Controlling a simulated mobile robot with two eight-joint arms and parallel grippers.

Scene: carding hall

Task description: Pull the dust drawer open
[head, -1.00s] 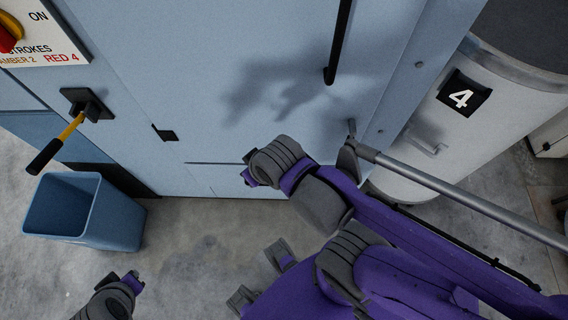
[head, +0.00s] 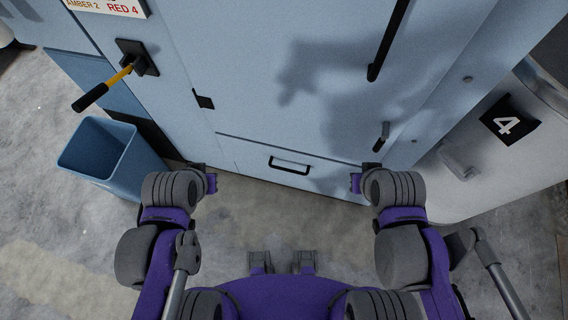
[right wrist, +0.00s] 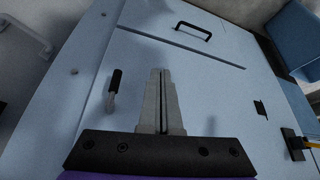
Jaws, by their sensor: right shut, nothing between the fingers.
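The dust drawer (head: 245,152) is a pale blue front low on the machine, below a dark seam. Its black bar handle (head: 290,165) sits near the middle; the handle also shows at the top of the right wrist view (right wrist: 193,30). The drawer front looks flush with the panel. My left gripper (head: 207,177) is left of the handle and apart from it; its jaws are too small to read. My right gripper (head: 362,177) is right of the handle and apart from it. In the right wrist view its fingers (right wrist: 160,100) are shut and empty.
A blue bin (head: 112,155) stands at the left. A yellow lever with a black grip (head: 120,76) sticks out above it. A long black door handle (head: 388,42) and a small handle (head: 382,135) are at the right, beside a drum marked 4 (head: 505,125).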

